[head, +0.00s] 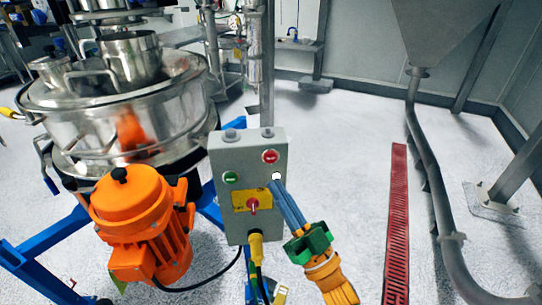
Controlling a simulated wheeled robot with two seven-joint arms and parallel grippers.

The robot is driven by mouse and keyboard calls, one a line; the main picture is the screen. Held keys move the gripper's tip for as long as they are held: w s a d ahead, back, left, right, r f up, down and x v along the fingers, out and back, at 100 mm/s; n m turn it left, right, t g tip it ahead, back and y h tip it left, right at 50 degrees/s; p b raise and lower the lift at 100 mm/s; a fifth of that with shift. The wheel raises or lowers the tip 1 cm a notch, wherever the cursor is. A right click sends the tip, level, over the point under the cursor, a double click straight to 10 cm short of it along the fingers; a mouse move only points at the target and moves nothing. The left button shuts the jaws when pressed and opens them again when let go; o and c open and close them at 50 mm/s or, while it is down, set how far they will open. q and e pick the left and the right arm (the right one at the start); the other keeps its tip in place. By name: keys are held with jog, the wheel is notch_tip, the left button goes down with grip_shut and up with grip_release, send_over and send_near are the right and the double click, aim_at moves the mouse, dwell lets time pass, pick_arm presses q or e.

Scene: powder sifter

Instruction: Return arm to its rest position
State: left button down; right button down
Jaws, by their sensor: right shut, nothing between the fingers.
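My right gripper (277,186) comes up from the bottom with its blue fingers together and nothing between them. Its fingertips overlap the right side of the grey control box (222,160), just below a small white button (277,177). I cannot tell whether they touch the box. The box has a red button (270,157), a green button (231,178) and a red switch (252,205) on a yellow plate. My left gripper is not in view.
The steel sifter (100,125) stands at left on a blue frame (40,265), with an orange motor (140,215) in front. A red floor grate (397,225) and a grey pipe (432,180) from a hopper (440,30) are at right. Open floor lies between box and grate.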

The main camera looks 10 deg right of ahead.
dwell(0.5)
notch_tip(320, 180, down, 14)
jog(key=w+d+f+m+g+h+p, duration=0.1)
jog(key=w+d+m+g+h+p, duration=0.1)
jog(key=w+m+g+h, duration=0.3)
jog(key=s+d+f+n+g+h+p, duration=0.15)
jog(key=s+f, duration=0.25)
jog(key=f, duration=0.4)
jog(key=s+d+f+m+g+h, duration=0.1)
jog(key=s+f+g+h, duration=0.2)
jog(key=f, duration=0.5)
jog(key=s+d+f+g, duration=0.1)
jog(key=s+f+g, duration=0.3)
jog(key=s, duration=0.6)
jog(key=s+d+f+n+g+h+p, duration=0.1)
jog(key=s+d+f+g, duration=0.1)
jog(key=s+f+g, duration=0.2)
jog(key=s+d+f+g+h, duration=0.1)
jog(key=s+f+g, duration=0.3)
jog(key=s, duration=1.3)
notch_tip(320, 180, down, 5)
jog(key=shift+s+d+r+p, duration=0.1)
jog(key=shift+s+d+p, duration=0.05)
jog(key=shift+d+p, duration=0.35)
